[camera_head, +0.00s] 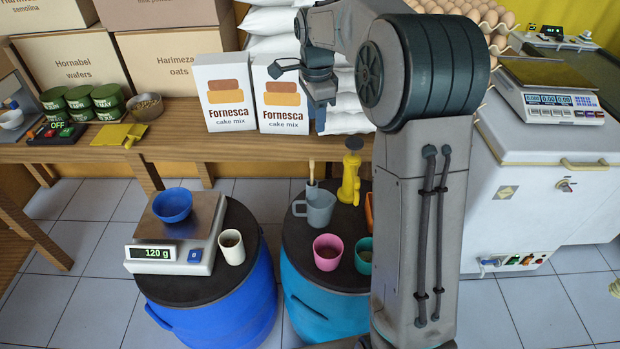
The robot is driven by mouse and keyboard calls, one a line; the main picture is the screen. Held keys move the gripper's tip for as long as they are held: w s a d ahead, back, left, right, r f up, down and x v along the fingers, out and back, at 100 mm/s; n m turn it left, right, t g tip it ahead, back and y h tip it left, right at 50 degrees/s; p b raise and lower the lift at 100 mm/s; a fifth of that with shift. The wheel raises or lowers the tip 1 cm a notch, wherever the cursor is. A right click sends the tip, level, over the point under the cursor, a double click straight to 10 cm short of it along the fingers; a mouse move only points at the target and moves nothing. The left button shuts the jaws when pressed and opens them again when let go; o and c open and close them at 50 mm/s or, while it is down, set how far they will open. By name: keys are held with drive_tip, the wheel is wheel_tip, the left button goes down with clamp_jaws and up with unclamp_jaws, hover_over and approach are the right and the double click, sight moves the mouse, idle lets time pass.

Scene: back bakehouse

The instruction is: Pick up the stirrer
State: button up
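A thin stick with a pale wooden top, which looks like the stirrer (312,172), stands upright in a grey jug (320,209). Its lower end is hidden inside the jug. The jug stands on the dark lid of the teal barrel (312,305). My gripper (320,122) hangs above and behind the jug in the picture, in front of the cake mix boxes, and is apart from the stirrer. Its fingers are small and seen edge-on, so I cannot tell whether they are open. I see nothing held in it.
A yellow pump-like item (350,178), a pink cup (327,252) and a teal cup (364,256) share the lid. A blue barrel (231,302) to the left carries a scale (196,262) reading 120 g, a blue bowl (172,205) and a cream cup (231,247). My arm hides the lid's right side.

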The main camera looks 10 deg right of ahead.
sight(312, 158)
drive_tip(key=w+f+m, duration=0.1)
drive_tip(key=f, duration=0.4)
drive_tip(key=w+f+m+b, duration=0.1)
drive_tip(key=w+f, duration=0.1)
drive_tip(key=f, duration=0.3)
drive_tip(key=w+f+m+b, duration=0.1)
drive_tip(key=w+f, duration=0.1)
drive_tip(key=f, duration=0.3)
drive_tip(key=shift+w+d+f+m+g, duration=0.1)
drive_tip(key=shift+w+d+m+g, duration=0.1)
drive_tip(key=shift+d+m+g, duration=0.15)
drive_tip(key=shift+s+a+f, duration=0.1)
drive_tip(key=shift+a+f, duration=0.05)
drive_tip(key=shift+f, duration=1.25)
drive_tip(key=shift+s+a+f, duration=0.1)
drive_tip(key=shift+f, duration=1.25)
clamp_jaws()
